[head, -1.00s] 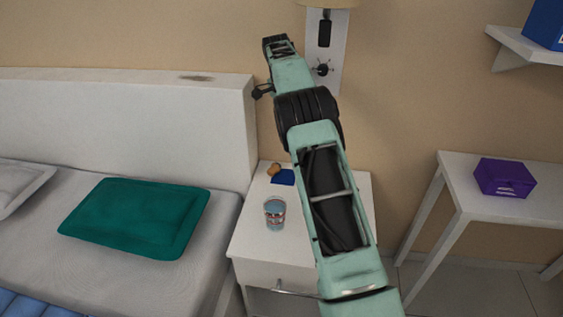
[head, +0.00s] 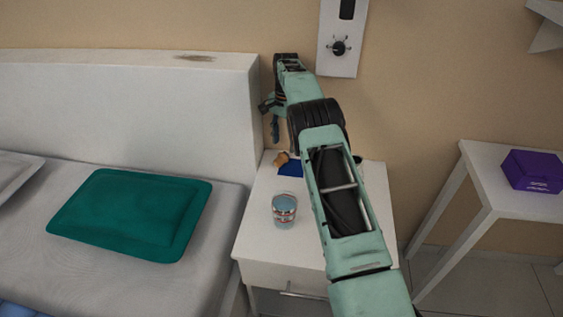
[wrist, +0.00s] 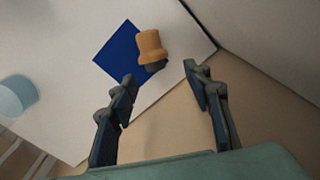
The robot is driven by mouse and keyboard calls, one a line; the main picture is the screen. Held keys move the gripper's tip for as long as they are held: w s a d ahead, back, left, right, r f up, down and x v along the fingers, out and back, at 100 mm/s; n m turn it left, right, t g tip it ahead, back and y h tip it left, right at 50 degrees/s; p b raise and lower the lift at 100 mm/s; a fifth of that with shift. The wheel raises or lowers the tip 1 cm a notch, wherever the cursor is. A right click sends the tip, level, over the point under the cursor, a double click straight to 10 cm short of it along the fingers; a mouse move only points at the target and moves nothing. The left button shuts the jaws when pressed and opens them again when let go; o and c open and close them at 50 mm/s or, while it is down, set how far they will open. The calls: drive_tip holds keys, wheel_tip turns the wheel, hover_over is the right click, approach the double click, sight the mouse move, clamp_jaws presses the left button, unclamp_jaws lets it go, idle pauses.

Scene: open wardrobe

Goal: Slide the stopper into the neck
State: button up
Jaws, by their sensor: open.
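An orange-brown stopper (wrist: 151,44) with a dark grey lower end lies on or beside a blue square (wrist: 117,53) on the white nightstand. In the head view the stopper (head: 281,159) is at the nightstand's back left, partly beside the blue square (head: 291,169). My gripper (wrist: 160,75) is open and empty. In the wrist view the stopper appears just beyond the fingertips, nearly between them. In the head view my gripper (head: 271,118) hangs above the nightstand's back edge, fingers down. I cannot make out a neck in either view.
A clear cup with bluish contents (head: 284,210) stands on the nightstand (head: 262,240), in front of the stopper. The bed with a green pillow (head: 132,215) is at left. A wall plate (head: 341,40) is behind my arm. A purple box (head: 533,171) sits on a side table.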

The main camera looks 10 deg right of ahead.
sight(281, 159)
drive_tip(key=f, duration=0.1)
drive_tip(key=f+b, duration=0.1)
drive_tip(key=f, duration=0.3)
drive_tip(key=shift+s+d+b, duration=0.15)
drive_tip(key=shift+d+b, duration=0.1)
drive_tip(key=shift+b, duration=0.1)
drive_tip(key=shift+c, duration=0.5)
drive_tip(key=c, duration=1.1)
